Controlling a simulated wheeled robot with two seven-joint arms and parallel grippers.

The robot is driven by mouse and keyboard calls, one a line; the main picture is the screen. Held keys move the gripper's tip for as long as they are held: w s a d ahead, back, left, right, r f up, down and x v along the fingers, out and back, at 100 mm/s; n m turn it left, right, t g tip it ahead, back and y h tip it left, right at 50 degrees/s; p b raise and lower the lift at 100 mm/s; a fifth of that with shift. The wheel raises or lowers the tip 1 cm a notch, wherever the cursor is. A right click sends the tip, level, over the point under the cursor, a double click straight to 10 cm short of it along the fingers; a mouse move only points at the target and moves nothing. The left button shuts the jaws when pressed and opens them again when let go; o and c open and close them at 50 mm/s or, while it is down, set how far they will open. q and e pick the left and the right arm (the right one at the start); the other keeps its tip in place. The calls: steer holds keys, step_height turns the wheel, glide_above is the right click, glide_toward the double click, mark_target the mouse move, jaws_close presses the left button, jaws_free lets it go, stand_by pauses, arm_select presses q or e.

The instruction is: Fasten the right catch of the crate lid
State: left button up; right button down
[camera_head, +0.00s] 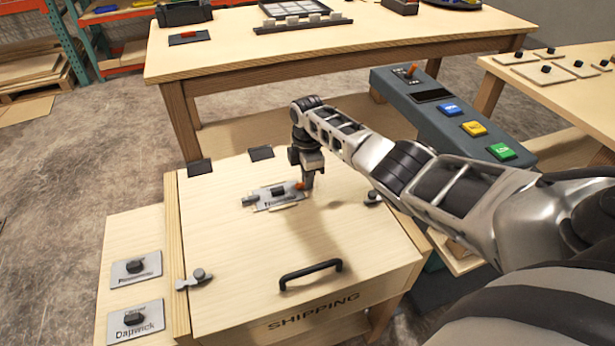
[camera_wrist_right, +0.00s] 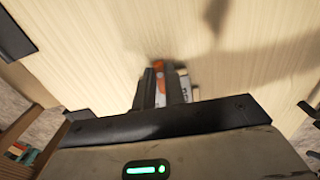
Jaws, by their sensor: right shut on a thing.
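The wooden crate's lid (camera_head: 235,240) is down, with a black handle (camera_head: 310,272) near its front. The right catch (camera_head: 373,198), small and grey, is at the lid's right edge, partly behind my arm. The left catch (camera_head: 195,279) is at the left edge. My right gripper (camera_head: 305,186) points down at the middle of the lid, away from both catches. It is shut on an orange-tipped piece (camera_head: 299,185) at the right end of a grey lettered plate (camera_head: 265,203). The piece's orange part shows between the fingers in the right wrist view (camera_wrist_right: 159,66). My left gripper is out of view.
Plates with dark knobs (camera_head: 136,267) lie on the board left of the crate. A grey console (camera_head: 425,105) with blue, yellow and green buttons stands to the right. A wooden table (camera_head: 330,45) is behind. The lid's front left is clear.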

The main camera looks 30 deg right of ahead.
steer(key=shift+r+n, duration=0.1)
steer(key=shift+n, duration=0.2)
steer(key=c, duration=1.5)
jaws_free()
steer(key=shift+o, duration=0.2)
step_height(320, 180, up, 16)
steer(key=p, duration=0.1)
steer(key=shift+p, duration=0.4)
